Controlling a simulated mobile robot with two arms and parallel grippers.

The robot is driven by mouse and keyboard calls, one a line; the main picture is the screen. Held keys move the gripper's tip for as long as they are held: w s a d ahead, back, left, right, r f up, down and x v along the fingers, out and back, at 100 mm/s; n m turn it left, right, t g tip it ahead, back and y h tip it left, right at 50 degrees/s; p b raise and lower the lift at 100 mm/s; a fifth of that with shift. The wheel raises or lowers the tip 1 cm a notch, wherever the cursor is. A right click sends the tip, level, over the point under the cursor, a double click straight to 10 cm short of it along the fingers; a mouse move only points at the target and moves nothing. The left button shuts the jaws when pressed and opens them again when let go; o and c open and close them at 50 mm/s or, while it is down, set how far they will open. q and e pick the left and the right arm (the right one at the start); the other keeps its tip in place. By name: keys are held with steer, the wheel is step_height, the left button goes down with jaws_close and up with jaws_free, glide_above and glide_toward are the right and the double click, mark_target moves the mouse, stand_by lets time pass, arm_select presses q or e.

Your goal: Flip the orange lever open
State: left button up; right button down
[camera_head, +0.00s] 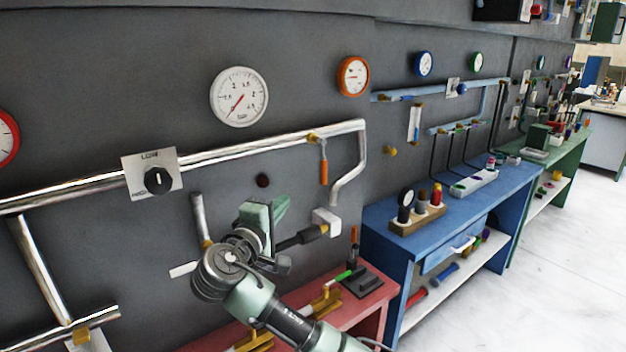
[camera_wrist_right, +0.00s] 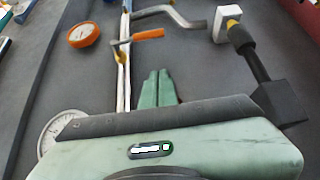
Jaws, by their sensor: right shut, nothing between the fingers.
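The orange lever (camera_head: 323,172) hangs straight down from a brass valve (camera_head: 312,138) on the shiny wall pipe. In the right wrist view the orange lever (camera_wrist_right: 149,34) points sideways from the pipe, beyond the fingertips. My right gripper (camera_head: 280,206) is below and to the left of the lever, in front of the grey wall. In the wrist view its two green fingers (camera_wrist_right: 158,74) are together with nothing between them. A gap shows between the fingertips and the lever in the wrist view. My left gripper is not in view.
A white gauge (camera_head: 239,97) and an orange-rimmed gauge (camera_head: 353,76) are on the wall above the pipe. A black knob (camera_head: 158,181) is on the left. A white box (camera_head: 326,221) with a dark handle is right of my gripper. A red bench (camera_head: 372,311) stands below.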

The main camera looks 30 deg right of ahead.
steer(key=shift+w+r, duration=0.1)
steer(key=shift+r, duration=0.4)
steer(key=shift+d, duration=0.1)
steer(key=p, duration=0.6)
glide_toward(324, 165)
steer(key=shift+w+d+f, duration=1.45)
steer(key=shift+w+d, duration=0.75)
steer(key=shift+w, duration=0.6)
steer(key=shift+a, duration=0.1)
steer(key=shift+f, duration=0.1)
